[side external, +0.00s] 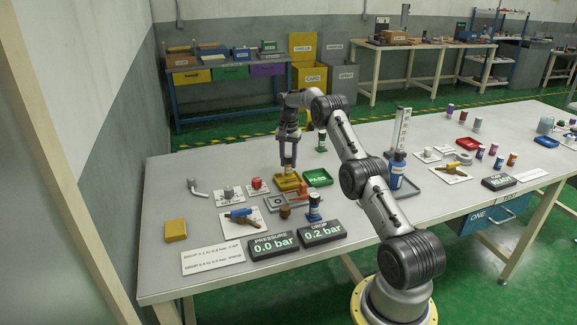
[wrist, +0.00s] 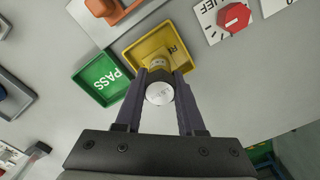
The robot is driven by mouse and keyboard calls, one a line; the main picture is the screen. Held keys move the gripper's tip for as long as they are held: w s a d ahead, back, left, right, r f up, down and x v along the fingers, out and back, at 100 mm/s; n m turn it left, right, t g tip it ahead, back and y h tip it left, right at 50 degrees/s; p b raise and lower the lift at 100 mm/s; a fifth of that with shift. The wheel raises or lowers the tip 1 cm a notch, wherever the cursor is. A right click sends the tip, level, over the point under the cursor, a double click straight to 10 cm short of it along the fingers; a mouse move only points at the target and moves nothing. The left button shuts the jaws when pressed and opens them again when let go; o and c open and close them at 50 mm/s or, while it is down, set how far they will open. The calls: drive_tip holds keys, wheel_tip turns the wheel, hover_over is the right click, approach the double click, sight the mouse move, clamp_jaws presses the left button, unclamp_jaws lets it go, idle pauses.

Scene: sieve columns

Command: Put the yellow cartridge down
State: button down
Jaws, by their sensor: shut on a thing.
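My gripper (side external: 288,166) points down over the yellow tray (side external: 279,185), and its fingers are shut on the yellow cartridge (side external: 288,172). In the wrist view my gripper (wrist: 161,78) has one finger on each side of the cartridge (wrist: 160,92), whose pale round end faces the camera. The cartridge looks upright. Its lower end is over or inside the yellow tray (wrist: 133,52), which has partly hidden lettering. I cannot tell whether it touches the tray floor. The green tray (side external: 318,178) marked PASS stands right beside the yellow one.
An orange fixture (side external: 291,202) stands just in front of the trays. A red knob (side external: 256,183) on a white plate is to their left. Displays read PRESSURE 0.0 bar (side external: 273,246) and DROP 0.2 bar (side external: 322,234). A blue bottle (side external: 397,171) stands to the right.

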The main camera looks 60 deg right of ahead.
sight(288, 174)
drive_tip(key=shift+f, duration=0.95)
drive_tip(key=shift+f, duration=0.15)
drive_tip(key=c, duration=0.5)
unclamp_jaws()
